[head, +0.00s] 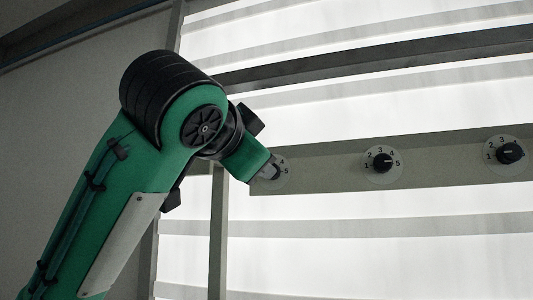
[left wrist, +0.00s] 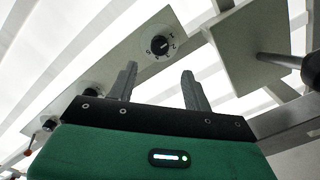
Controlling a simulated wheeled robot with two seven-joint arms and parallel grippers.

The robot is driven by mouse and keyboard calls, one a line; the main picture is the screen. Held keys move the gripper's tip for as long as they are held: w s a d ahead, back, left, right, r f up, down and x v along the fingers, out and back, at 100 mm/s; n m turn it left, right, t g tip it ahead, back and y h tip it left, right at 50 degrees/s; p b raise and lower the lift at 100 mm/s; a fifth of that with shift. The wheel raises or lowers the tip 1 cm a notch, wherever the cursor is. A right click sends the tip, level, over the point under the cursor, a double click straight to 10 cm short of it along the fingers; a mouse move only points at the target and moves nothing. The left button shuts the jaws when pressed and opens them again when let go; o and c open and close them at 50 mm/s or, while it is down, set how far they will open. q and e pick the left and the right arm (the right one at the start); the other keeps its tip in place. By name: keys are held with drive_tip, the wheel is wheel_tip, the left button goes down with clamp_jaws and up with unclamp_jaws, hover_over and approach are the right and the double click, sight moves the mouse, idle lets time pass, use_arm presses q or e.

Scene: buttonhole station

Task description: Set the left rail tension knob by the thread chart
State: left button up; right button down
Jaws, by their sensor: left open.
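In the head view, three numbered dials with black knobs sit along a grey rail. The left dial (head: 283,181) is mostly hidden behind my left gripper (head: 270,170); only its right edge with 4 and 5 shows. In the left wrist view, my left gripper (left wrist: 159,69) is open and empty. The nearest black knob (left wrist: 159,45) shows just past the fingertips on its white dial, apparently the left one, and stands apart from them. Its pointer setting is hard to read. No thread chart is readable. My right gripper is not in view.
The middle knob (head: 382,162) and right knob (head: 508,153) are farther along the rail, both with the white mark toward the right. In the left wrist view, a pale plate (left wrist: 245,45) and a rod with a black ball end (left wrist: 312,70) are close on the right.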

use_arm(q)
drive_tip(key=p+x, duration=0.3)
drive_tip(key=x, duration=0.5)
drive_tip(key=shift+w+p, duration=0.15)
drive_tip(key=shift+p, duration=0.25)
drive_tip(key=c, duration=0.9)
drive_tip(key=shift+f, duration=0.1)
drive_tip(key=shift+c, duration=0.4)
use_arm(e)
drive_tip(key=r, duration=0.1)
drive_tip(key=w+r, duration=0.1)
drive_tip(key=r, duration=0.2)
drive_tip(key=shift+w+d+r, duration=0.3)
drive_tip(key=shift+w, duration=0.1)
